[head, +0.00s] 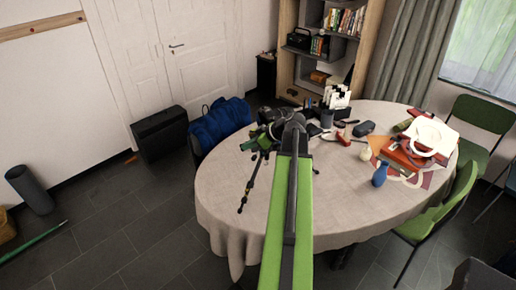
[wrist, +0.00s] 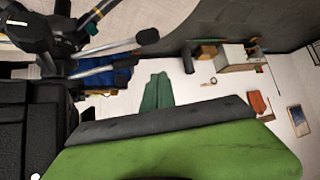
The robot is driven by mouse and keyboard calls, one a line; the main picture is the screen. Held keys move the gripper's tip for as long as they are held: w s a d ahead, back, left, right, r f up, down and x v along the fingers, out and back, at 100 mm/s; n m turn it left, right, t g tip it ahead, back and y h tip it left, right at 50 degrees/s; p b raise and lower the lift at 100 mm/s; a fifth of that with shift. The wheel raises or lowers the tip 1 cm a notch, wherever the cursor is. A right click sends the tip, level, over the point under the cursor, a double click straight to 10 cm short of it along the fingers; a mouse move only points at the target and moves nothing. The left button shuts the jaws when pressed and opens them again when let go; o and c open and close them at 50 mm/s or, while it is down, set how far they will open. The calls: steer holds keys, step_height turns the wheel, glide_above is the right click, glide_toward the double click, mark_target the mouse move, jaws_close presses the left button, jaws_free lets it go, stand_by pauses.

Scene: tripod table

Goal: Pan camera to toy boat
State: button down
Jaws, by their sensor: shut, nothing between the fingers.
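A black camera on a small tripod (head: 262,143) stands at the left side of the oval table (head: 330,215); one banded leg reaches toward the table's left edge. My gripper (head: 297,121) is at the end of my green arm, close to the right of the camera. It is shut and empty. My arm hides part of the tripod, and I cannot tell whether they touch. In the wrist view, dark tripod parts (wrist: 90,28) with a yellow band show close at upper left. A small red object (head: 343,138) lies beyond; I cannot tell whether it is the toy boat.
A blue vase (head: 380,174) and red books (head: 408,152) stand at the table's right. Black holders with white papers (head: 338,98) are at the back. Green chairs (head: 480,122) stand right, a blue bag (head: 220,121) left. The table's front is clear beside my arm.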

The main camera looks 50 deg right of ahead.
mark_target(254, 156)
steer(key=f+b, duration=0.1)
steer(key=s+f+b, duration=0.1)
steer(key=f, duration=0.1)
steer(key=shift+s+d+f, duration=0.1)
steer(key=shift+s+d, duration=0.05)
steer(key=shift+d, duration=0.05)
steer(key=shift+s+d, duration=0.1)
steer(key=shift+s, duration=0.2)
steer(key=shift+s, duration=0.1)
steer(key=shift+s+d+f, duration=0.2)
steer(key=shift+s+d, duration=0.1)
steer(key=shift+s, duration=0.45)
